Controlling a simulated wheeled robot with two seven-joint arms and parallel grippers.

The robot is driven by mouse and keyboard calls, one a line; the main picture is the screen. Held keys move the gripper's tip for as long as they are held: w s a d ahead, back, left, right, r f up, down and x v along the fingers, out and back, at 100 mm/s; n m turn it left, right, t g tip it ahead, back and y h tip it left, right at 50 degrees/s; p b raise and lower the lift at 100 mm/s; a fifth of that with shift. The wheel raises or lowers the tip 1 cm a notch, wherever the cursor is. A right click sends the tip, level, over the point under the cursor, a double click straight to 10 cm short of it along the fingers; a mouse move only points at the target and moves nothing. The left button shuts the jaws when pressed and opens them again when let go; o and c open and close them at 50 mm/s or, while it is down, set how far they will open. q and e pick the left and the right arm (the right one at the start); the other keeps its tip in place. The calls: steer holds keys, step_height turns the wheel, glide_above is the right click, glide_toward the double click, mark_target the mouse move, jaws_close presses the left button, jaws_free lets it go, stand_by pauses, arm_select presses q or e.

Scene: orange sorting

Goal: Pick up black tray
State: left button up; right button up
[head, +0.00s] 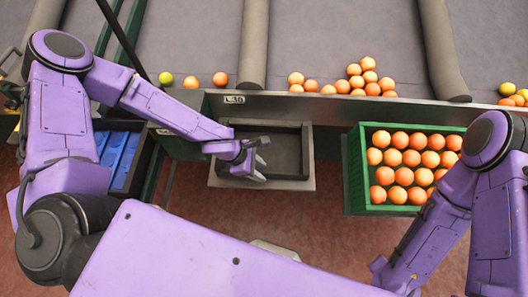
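The black tray (288,148) sits on a metal shelf below the conveyor edge, in the middle of the head view. It looks empty. My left gripper (262,161) reaches in from the left and is over the tray's left part. Its fingers look spread apart with nothing between them. The gripper hides part of the tray's left side, and I cannot tell whether it touches the tray. My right arm comes in from the right and runs down to the bottom edge. Its gripper is out of view.
A green crate (352,172) full of oranges stands right of the shelf (220,180). A dark crate with blue contents (122,160) is at the left. Several oranges (368,77) lie on the grey conveyor (330,35) behind. Reddish floor shows in front.

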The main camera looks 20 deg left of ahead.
arm_select(q)
steer(key=shift+x, duration=1.15)
jaws_close()
steer(key=shift+r, duration=0.15)
